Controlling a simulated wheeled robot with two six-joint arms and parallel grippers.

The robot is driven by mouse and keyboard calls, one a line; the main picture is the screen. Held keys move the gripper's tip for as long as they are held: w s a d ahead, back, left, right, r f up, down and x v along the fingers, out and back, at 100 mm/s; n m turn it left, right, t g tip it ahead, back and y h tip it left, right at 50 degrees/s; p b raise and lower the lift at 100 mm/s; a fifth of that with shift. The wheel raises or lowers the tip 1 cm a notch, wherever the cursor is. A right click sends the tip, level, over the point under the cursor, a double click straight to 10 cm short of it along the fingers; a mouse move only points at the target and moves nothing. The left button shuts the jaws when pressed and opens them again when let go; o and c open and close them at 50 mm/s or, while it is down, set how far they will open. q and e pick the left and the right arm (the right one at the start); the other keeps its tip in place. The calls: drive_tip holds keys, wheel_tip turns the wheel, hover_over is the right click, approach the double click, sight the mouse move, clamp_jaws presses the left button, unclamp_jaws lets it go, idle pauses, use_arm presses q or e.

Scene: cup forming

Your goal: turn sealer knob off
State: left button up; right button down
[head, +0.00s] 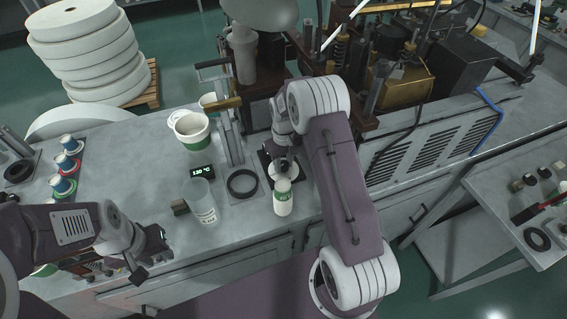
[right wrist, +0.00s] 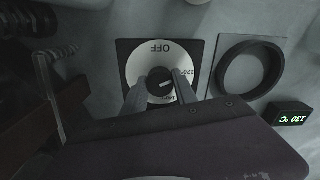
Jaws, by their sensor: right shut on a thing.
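The sealer knob (right wrist: 158,82) is a small black knob on a white round dial (right wrist: 150,60) set in a dark square plate. The dial reads OFF at the top of the right wrist view, with 120 and 140 at the right and bottom. The knob's pale mark points right, between 120 and 140. My right gripper (right wrist: 161,92) has its two fingers on either side of the knob, shut on it. In the head view my right gripper (head: 281,160) hides much of the dial. My left gripper (head: 150,256) is empty over the bench's left front, fingers apart.
A small display (head: 202,171) reads 130 °C beside a black ring (head: 242,183). A white bottle (head: 283,197) stands just in front of the dial, close to my right gripper. A clear cup (head: 203,202) and white tub (head: 190,130) stand left. Machinery rises behind.

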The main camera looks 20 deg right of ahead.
sight(284, 164)
drive_tip(key=n, duration=0.6)
drive_tip(key=shift+r+n, duration=0.1)
drive_tip(key=shift+n, duration=0.2)
drive_tip(key=n, duration=0.6)
drive_tip(key=shift+w, duration=0.1)
drive_tip(key=shift+n, duration=0.3)
drive_tip(key=c, duration=1.1)
unclamp_jaws()
drive_tip(key=shift+o, duration=0.7)
wheel_tip(284, 164, up, 9)
drive_tip(key=shift+r+b, duration=0.1)
drive_tip(key=shift+b, duration=0.65)
